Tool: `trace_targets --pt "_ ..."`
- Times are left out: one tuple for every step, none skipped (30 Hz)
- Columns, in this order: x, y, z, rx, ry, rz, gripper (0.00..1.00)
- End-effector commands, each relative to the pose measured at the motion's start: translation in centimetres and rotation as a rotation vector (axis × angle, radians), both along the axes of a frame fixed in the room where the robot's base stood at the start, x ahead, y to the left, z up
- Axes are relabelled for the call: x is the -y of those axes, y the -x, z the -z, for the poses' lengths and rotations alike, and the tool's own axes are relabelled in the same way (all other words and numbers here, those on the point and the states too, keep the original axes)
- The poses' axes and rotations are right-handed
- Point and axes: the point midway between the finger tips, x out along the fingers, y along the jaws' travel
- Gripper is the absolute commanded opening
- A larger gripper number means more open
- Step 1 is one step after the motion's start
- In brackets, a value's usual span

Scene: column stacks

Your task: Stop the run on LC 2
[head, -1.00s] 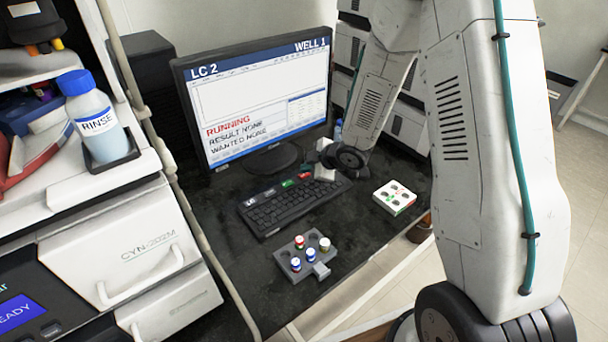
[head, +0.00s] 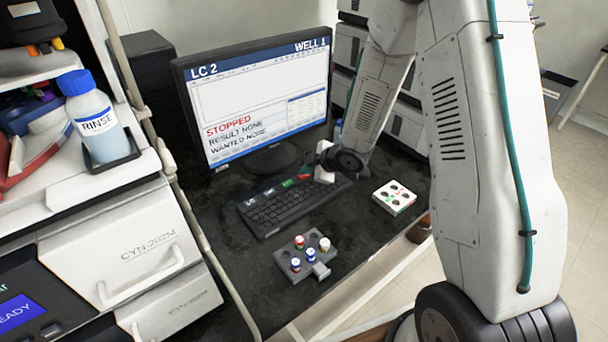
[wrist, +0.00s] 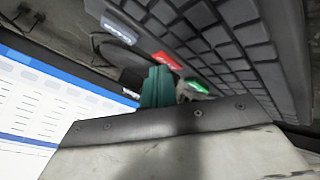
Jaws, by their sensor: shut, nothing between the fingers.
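The LC 2 monitor (head: 260,95) stands on the dark bench and reads "LC 2", "WELL 1" and, in red, "STOPPED". Below that are a result line reading none and a wanted line. The black keyboard (head: 290,208) lies in front of it. A red key (head: 304,177) and a green key (head: 288,183) sit along its back edge; both show in the wrist view, red (wrist: 167,62) and green (wrist: 199,86). My gripper (wrist: 158,88), with teal fingers, is shut and empty close to the red key. Whether it touches the key is hidden.
A grey rack (head: 303,262) with several capped vials stands in front of the keyboard. A white tray with holes (head: 394,198) lies to the right. A rinse bottle (head: 95,120) stands on the instrument at left. The bench's front edge is close to the rack.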

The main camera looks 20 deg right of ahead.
Motion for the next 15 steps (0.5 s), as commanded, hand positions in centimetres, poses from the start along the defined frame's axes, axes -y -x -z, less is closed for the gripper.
trace_targets --pt "0.0 0.0 0.0 0.0 0.0 0.0 0.0" --pt "0.0 0.0 -0.1 0.0 0.0 0.0 0.0" --pt "0.0 0.0 -0.2 0.0 0.0 0.0 0.0" --pt "0.0 0.0 -0.3 0.0 0.0 0.0 0.0" --pt "0.0 0.0 -0.4 0.0 0.0 0.0 0.0" --pt "0.0 0.0 -0.6 0.0 0.0 0.0 0.0" --pt "0.0 0.0 -0.7 0.0 0.0 0.0 0.0" --pt "0.0 0.0 -0.9 0.001 0.0 0.001 0.0" --pt "0.0 0.0 -1.2 0.002 0.0 -0.001 0.0" --pt "0.0 0.0 -1.3 0.001 -0.001 0.0 0.0" --pt "0.0 0.0 -1.5 0.001 -0.001 0.0 0.0" --pt "0.0 0.0 -1.6 0.0 0.0 0.0 0.0" --pt "0.0 0.0 -1.6 0.0 0.0 0.0 0.0" --pt "0.0 0.1 -1.6 -0.001 0.0 -0.001 0.0" --pt "0.0 0.1 -1.6 -0.001 0.0 -0.001 0.0"
